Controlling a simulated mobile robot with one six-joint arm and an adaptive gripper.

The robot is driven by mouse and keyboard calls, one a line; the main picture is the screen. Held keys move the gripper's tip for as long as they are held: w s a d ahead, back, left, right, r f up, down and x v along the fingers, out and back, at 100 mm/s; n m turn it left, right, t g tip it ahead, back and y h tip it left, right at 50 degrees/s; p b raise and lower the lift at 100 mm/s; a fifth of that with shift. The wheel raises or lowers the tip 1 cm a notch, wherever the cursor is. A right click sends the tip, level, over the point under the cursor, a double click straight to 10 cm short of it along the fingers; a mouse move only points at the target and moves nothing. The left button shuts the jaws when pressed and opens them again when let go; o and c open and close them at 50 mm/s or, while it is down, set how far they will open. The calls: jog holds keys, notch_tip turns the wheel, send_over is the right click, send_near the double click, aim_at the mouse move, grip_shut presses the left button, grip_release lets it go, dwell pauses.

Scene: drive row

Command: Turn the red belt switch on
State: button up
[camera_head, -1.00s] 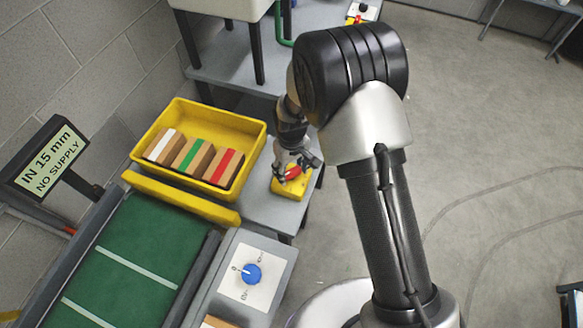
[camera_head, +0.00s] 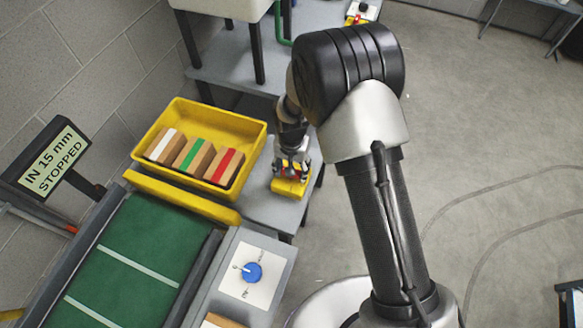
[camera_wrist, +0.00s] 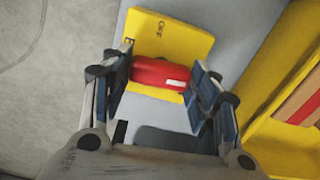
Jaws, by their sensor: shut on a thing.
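The red belt switch handle (camera_wrist: 160,75) sits on its yellow plate (camera_wrist: 185,42), lying crosswise in the wrist view. A small dark label, seemingly OFF, is printed on the plate near its edge. My gripper (camera_wrist: 162,76) has its two blue-grey fingers closed on the ends of the red handle. In the head view my gripper (camera_head: 291,168) is down over the yellow switch box (camera_head: 290,188) and hides most of the handle. The sign (camera_head: 52,162) reads "IN 15 mm STOPPED".
A yellow bin (camera_head: 237,190) with three striped wooden blocks stands left of the switch. The green belt (camera_head: 130,258) runs at the lower left. A blue knob (camera_head: 252,272) on a white panel is in front. Open floor (camera_head: 480,160) lies to the right.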

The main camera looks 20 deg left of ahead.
jog(key=shift+m, duration=0.6)
jog(key=o, duration=1.1)
jog(key=shift+c, duration=0.2)
jog(key=shift+r, duration=0.1)
notch_tip(320, 180, up, 12)
